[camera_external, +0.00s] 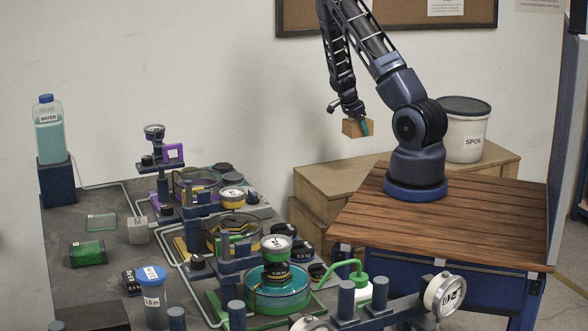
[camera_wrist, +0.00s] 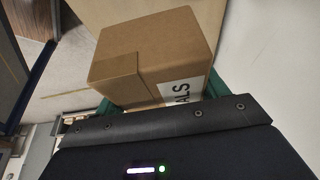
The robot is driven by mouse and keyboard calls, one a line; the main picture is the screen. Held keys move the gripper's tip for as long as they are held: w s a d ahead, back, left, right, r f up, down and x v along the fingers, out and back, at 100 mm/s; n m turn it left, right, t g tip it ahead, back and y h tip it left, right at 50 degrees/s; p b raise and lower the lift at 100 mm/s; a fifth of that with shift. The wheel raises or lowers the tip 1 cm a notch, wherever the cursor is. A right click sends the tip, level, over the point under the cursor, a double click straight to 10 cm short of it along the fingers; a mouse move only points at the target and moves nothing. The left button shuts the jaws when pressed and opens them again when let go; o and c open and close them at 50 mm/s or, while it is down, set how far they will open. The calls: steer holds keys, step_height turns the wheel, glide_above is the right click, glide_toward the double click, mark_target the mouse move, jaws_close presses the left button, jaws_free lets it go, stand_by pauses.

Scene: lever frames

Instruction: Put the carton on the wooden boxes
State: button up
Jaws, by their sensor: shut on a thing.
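The carton (camera_external: 354,128) is a small brown cardboard box, held in the air by my gripper (camera_external: 350,122). In the wrist view the carton (camera_wrist: 150,60) fills the space ahead of the gripper, tilted in the picture, with a white label ending in "ALS". My gripper (camera_wrist: 155,100) is shut on it, with teal fingers partly hidden by the carton and the dark wrist body. The wooden boxes (camera_external: 320,183) stand against the wall behind my base table. The carton is above their left part in the external view, with a gap between; its exact depth is unclear.
A white bucket (camera_external: 465,135) labelled "SPOIL" stands on the right part of the wooden boxes. My arm's base is on a wooden-topped table (camera_external: 400,225). A grey bench (camera_external: 110,260) at left holds lever rigs, weights and jars. The boxes' left top looks clear.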

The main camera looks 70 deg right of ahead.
mark_target(347, 134)
step_height(347, 134, down, 16)
steer(key=shift+r, duration=0.1)
stand_by(0.5)
steer(key=o, duration=1)
steer(key=v, duration=1.2)
steer(key=shift+r, duration=0.1)
